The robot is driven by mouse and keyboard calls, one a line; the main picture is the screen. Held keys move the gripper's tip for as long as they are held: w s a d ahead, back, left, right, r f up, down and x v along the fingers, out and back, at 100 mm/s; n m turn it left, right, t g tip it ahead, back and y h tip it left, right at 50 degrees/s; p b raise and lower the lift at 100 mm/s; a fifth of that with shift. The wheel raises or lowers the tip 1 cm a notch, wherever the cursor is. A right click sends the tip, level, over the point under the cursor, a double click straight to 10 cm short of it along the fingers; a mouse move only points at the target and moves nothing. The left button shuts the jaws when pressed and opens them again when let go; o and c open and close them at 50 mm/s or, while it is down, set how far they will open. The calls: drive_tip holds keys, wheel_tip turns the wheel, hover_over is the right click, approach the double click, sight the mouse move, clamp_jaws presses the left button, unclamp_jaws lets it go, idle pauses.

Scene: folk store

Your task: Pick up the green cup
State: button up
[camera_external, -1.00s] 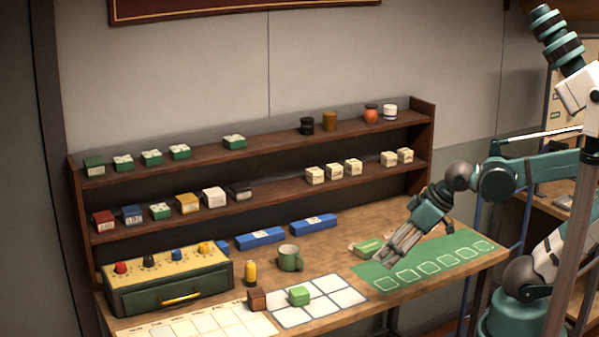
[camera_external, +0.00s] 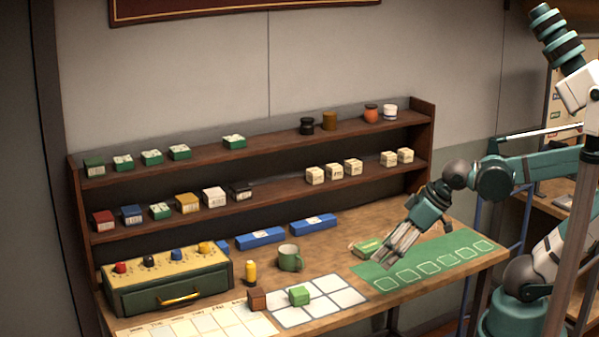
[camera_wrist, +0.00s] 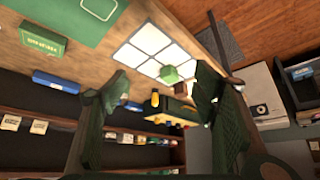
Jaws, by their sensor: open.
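The green cup (camera_external: 290,258) stands upright on the wooden table, right of a small yellow bottle and in front of the blue boxes. Its handle points to the right in the external view. My gripper (camera_external: 384,258) is open and empty above the green mat, to the right of the cup and well apart from it. In the wrist view my gripper (camera_wrist: 163,82) has its two fingers spread wide. I cannot make out the cup for certain there; the left finger may hide it.
A green block (camera_external: 299,296) and a brown block (camera_external: 257,300) sit by the white grid (camera_external: 325,304). A yellow-topped control box (camera_external: 168,279) stands at left. A green box (camera_external: 367,246) lies close to my gripper. Shelves (camera_external: 270,197) with small boxes line the back.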

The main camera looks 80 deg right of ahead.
drive_tip(key=w+d+r+m+g+h+p, duration=0.1)
drive_tip(key=w+d+r+m+p, duration=0.25)
drive_tip(key=w, duration=0.45)
drive_tip(key=m+g+h+p, duration=0.3)
drive_tip(key=m+p, duration=0.5)
drive_tip(key=p, duration=0.5)
hover_over(293, 260)
wheel_tip(293, 260, down, 10)
drive_tip(key=shift+w+d+f, duration=0.1)
drive_tip(key=shift+w+d, duration=0.1)
drive_tip(key=shift+d, duration=0.05)
drive_tip(key=shift+f, duration=0.1)
drive_tip(key=shift+x, duration=1.2)
drive_tip(key=shift+f, duration=0.1)
